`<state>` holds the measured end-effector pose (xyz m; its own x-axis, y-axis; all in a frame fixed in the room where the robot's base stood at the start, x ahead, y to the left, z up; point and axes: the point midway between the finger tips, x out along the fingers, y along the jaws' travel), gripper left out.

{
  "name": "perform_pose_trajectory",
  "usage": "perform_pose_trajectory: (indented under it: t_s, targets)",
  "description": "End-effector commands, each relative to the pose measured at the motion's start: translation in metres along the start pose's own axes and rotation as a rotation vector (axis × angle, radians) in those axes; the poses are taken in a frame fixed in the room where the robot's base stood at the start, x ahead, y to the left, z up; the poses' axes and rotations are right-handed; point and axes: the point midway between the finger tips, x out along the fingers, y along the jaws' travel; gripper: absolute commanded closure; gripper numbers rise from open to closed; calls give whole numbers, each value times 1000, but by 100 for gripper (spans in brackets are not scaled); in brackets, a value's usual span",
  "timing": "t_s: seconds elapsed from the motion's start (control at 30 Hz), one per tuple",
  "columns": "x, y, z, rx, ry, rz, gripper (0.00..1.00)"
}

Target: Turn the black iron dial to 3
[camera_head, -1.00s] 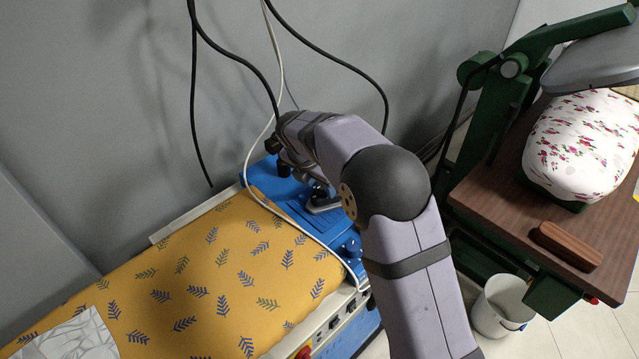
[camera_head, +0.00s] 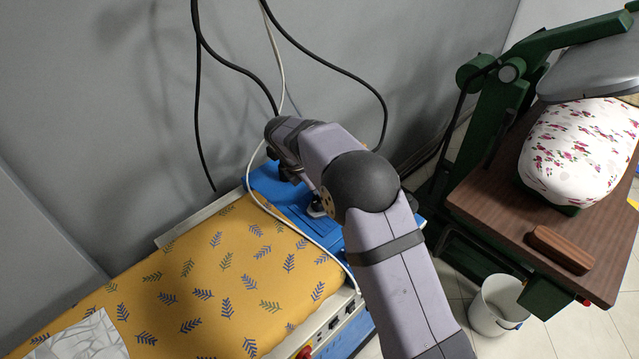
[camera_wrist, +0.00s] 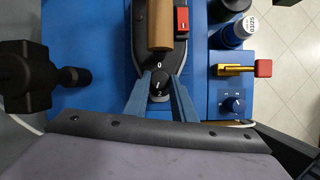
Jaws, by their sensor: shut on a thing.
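The black iron dial (camera_wrist: 158,83) sits at the near end of the iron in the wrist view. My gripper (camera_wrist: 159,77) has its two blue-grey fingers on either side of the dial, shut on it. A white "0" shows on the iron just beyond the dial. White marks show on the dial, but I cannot tell which number it points to. The black iron (camera_wrist: 141,30) has a wooden handle (camera_wrist: 160,25) and rests on a blue surface. In the head view my arm hides the dial and most of the iron.
Right of the iron are a red switch (camera_wrist: 182,20), dark bottles (camera_wrist: 229,36), a brass valve with a red end (camera_wrist: 238,70) and another knob (camera_wrist: 234,105). A white cable (camera_head: 262,200) crosses the yellow patterned board (camera_head: 215,275). A green-framed press (camera_head: 452,180) stands at right.

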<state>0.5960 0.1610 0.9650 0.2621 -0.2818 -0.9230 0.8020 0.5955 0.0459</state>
Motion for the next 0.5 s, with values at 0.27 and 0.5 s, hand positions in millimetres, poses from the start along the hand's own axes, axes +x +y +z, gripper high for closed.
perform_pose_trajectory:
  t_s: [0.27, 0.5]
  targets:
    - [-4, 4, 2, 244, -14, -99, 99]
    - [-2, 6, 2, 436, -24, -178, 99]
